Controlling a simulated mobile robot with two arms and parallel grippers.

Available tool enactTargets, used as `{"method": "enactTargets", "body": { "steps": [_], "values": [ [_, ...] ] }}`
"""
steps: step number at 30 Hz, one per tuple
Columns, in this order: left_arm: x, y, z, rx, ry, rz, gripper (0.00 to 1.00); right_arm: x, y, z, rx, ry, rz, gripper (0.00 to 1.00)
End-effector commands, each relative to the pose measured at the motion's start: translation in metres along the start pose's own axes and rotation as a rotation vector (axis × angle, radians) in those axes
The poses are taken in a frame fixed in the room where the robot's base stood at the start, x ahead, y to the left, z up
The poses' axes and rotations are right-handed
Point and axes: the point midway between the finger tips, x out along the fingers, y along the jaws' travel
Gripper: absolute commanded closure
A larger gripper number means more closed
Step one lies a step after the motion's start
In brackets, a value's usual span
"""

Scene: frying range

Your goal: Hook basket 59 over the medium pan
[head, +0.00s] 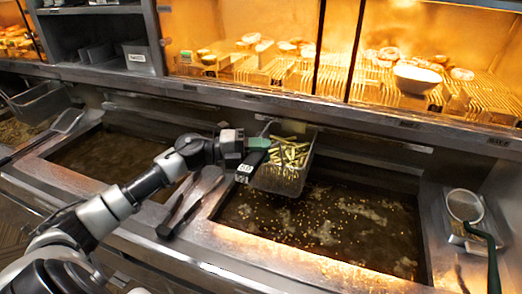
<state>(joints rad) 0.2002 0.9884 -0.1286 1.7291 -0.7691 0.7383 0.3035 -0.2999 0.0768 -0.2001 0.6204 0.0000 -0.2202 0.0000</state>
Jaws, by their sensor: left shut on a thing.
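My left gripper (250,144) reaches in from the left and is shut on the near left side of a wire basket, at its handle end. The basket (301,176) holds pale cut fries (288,152) and is roughly level. A black and white tag (245,172) hangs at its left; I cannot read its number surely. The basket is over the back left part of the right-hand oil pan (330,232), whose dark oil bubbles and foams. I cannot tell whether it touches the back rail. Another oil pan (105,152) lies to the left. My right gripper is not in view.
Dark-handled tools (186,206) lie on the divider between the pans. Another basket (40,102) stands at the far left. A round strainer (464,206) and a green-handled tool (484,236) are at the right. A lit food display (400,75) runs above the back ledge.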

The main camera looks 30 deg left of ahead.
Motion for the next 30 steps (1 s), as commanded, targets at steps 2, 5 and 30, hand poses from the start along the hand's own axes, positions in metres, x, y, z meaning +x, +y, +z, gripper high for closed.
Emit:
{"method": "enactTargets", "body": {
  "steps": [2, 5, 30],
  "values": [
    [0.0, 0.001, 0.0, -0.001, 0.0, 0.0, 1.0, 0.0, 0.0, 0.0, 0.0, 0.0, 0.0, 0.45],
    [0.0, 0.001, 0.0, -0.002, 0.0, 0.001, 1.0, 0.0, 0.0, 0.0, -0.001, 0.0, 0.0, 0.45],
    [-0.044, 0.008, 0.0, -0.007, -0.002, 0.007, 0.45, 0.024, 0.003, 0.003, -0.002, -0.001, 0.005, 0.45]
  ]
}}
